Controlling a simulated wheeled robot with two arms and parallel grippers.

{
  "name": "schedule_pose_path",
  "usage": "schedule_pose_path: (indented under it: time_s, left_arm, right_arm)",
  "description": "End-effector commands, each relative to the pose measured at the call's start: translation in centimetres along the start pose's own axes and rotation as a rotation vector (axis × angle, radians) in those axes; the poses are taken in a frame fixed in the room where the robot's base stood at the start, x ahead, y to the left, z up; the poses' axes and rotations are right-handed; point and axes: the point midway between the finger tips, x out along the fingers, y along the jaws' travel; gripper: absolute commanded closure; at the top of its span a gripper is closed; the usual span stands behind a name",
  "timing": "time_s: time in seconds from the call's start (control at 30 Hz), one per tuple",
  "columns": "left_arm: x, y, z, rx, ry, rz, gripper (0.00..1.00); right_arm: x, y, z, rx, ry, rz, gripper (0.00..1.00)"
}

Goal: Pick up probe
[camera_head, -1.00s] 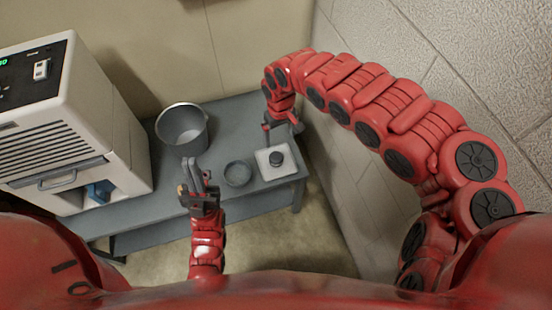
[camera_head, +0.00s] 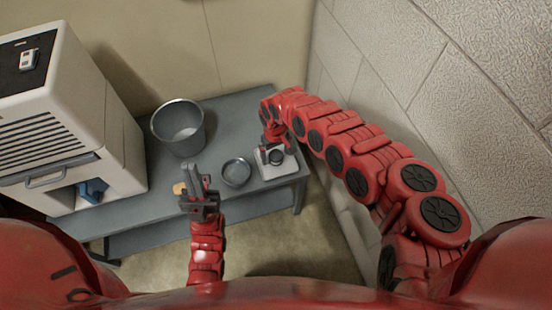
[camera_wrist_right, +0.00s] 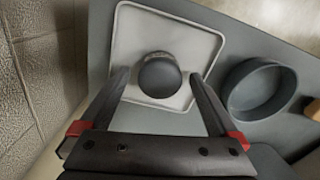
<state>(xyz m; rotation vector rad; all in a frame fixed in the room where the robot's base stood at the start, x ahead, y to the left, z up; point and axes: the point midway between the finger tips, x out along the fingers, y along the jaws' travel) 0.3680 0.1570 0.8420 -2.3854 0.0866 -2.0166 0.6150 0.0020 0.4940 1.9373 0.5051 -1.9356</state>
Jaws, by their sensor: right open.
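No thing is clearly recognisable as the probe; a dark round object (camera_head: 276,157) with a rounded top stands on a white square tray (camera_head: 286,170) and may be it. In the right wrist view the dark object (camera_wrist_right: 159,75) sits on the tray (camera_wrist_right: 190,45). My right gripper (camera_wrist_right: 160,84) is open, its fingers on either side of the object's near part; contact cannot be told. In the head view my right gripper (camera_head: 270,152) is at the tray. My left gripper (camera_head: 198,178) is above the table's front; its jaw state is unclear.
A grey shallow dish (camera_head: 237,173) lies left of the tray, and a grey bucket (camera_head: 180,128) stands behind. A small tan object (camera_head: 179,189) is beside my left gripper. A white machine (camera_head: 75,110) stands on the table (camera_head: 240,105) at left; a block wall rises at right.

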Motion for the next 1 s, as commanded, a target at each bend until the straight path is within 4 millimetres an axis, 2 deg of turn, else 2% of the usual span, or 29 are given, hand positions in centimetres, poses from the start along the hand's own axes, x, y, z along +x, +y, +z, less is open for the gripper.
schedule_pose_path:
  time_s: [0.27, 0.7, 0.8, 1.0]
  left_arm:
    - [-0.06, 0.0, 0.01, 0.0, 0.0, 0.0, 1.0]
    - [-0.07, 0.0, 0.01, 0.0, 0.0, 0.0, 1.0]
    - [-0.07, 0.0, 0.01, 0.0, 0.0, 0.0, 1.0]
    - [-0.06, 0.0, 0.02, 0.0, 0.0, 0.0, 1.0]
  right_arm:
    - [0.35, 0.13, 0.04, 0.001, -0.001, 0.002, 0.04]
    - [0.36, 0.07, 0.07, 0.0, -0.001, 0.001, 0.81]
    - [0.36, 0.07, 0.06, 0.0, -0.001, 0.001, 0.96]
    - [0.33, 0.06, 0.06, 0.0, -0.001, 0.001, 0.96]
